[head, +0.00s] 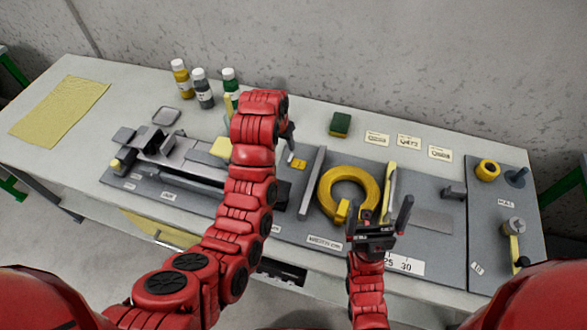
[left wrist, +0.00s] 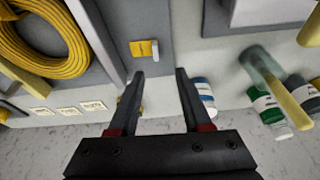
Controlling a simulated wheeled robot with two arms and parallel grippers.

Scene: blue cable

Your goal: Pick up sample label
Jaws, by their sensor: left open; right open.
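Three small pale cards with printed codes lie flat at the back right of the table in the head view: one at the left (head: 377,138), one in the middle (head: 409,142) and one at the right (head: 440,153). Which one is the sample label I cannot tell. They also show at lower left in the left wrist view (left wrist: 68,110). My left gripper (left wrist: 156,80) is open and empty, apart from the cards; in the head view its arm mostly hides it. My right gripper (head: 380,222) is open and empty, in front of the yellow coil (head: 366,183).
A small yellow piece (left wrist: 145,48) lies ahead of my left fingers. A green block (head: 340,124) sits left of the cards. Several bottles (head: 203,88) stand at the back left. A grey bar (head: 312,180) lies left of the coil. A concrete wall (head: 450,70) is behind the table.

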